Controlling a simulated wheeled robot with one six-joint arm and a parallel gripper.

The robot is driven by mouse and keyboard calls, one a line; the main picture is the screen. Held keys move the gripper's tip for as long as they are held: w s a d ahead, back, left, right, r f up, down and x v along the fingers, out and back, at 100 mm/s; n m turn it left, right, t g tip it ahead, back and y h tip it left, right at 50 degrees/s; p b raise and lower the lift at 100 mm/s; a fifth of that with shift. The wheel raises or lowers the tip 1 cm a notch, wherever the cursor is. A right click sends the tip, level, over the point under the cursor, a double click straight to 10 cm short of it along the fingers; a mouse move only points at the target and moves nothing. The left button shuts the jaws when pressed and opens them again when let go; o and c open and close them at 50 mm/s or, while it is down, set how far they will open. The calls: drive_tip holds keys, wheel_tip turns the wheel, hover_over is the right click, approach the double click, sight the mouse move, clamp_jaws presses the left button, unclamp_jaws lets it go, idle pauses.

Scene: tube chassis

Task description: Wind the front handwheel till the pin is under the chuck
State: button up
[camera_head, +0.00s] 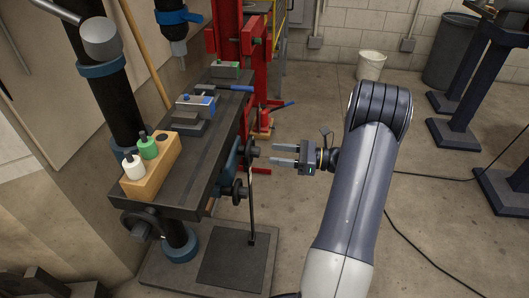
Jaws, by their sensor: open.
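My gripper (272,154) is open and empty, its two grey fingers pointing left at the table's front side. A dark handwheel (252,150) on a blue bracket sits just left of the fingertips, with a small gap showing. Another dark wheel or knob (238,190) is lower on the same side; I cannot tell for sure which is the front handwheel. The chuck (178,48) hangs below a blue collar, above the back part of the dark table (188,178). A grey vise (197,103) with a blue part is on the table. The pin is too small to make out.
A wooden block (152,170) with a white and a green bottle stands on the table. A black wheel (140,222) is at its near end. A red stand (258,75) is behind. Open floor lies right of my arm, with a cable (425,258).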

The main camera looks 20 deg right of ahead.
sight(253, 151)
drive_tip(key=shift+x, duration=2.35)
drive_tip(key=c, duration=1)
drive_tip(key=shift+o, duration=0.2)
drive_tip(key=shift+f+n+b, duration=0.1)
drive_tip(key=shift+n+b, duration=0.3)
drive_tip(key=shift+b, duration=0.1)
